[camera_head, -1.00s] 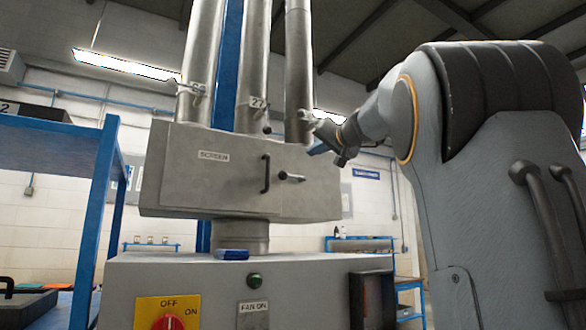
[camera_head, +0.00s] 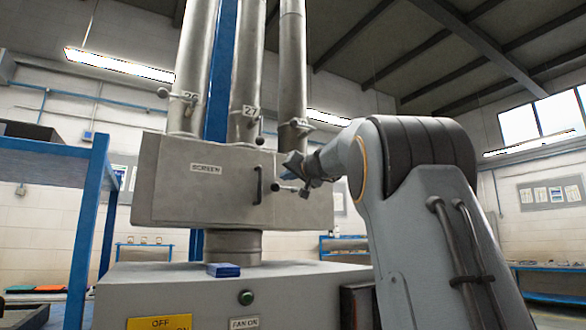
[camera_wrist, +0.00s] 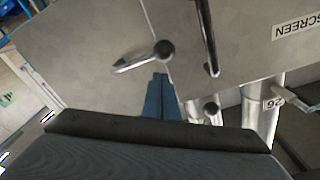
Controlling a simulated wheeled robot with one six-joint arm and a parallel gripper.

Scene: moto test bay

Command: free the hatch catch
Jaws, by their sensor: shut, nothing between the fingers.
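The grey metal box marked SCREEN has a hatch (camera_head: 205,190) with a dark upright bar handle (camera_head: 259,185). Right of the handle is the catch (camera_head: 287,189), a short, nearly level rod with a dark round knob at its left end. The catch (camera_wrist: 140,59) lies across the hatch seam in the wrist view, and the handle (camera_wrist: 207,38) is beside it. My gripper (camera_head: 289,162) is just above the catch in the head view. Its blue fingers (camera_wrist: 160,85) are shut and empty, with tips close to the knob. I cannot tell whether they touch it.
Several metal pipes rise from the box, with numbered tags and small levers, including 27 (camera_head: 249,111). A blue block (camera_head: 223,270) lies on the cabinet (camera_head: 180,290) below, near a green button (camera_head: 246,297). A blue rack (camera_head: 60,165) stands left.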

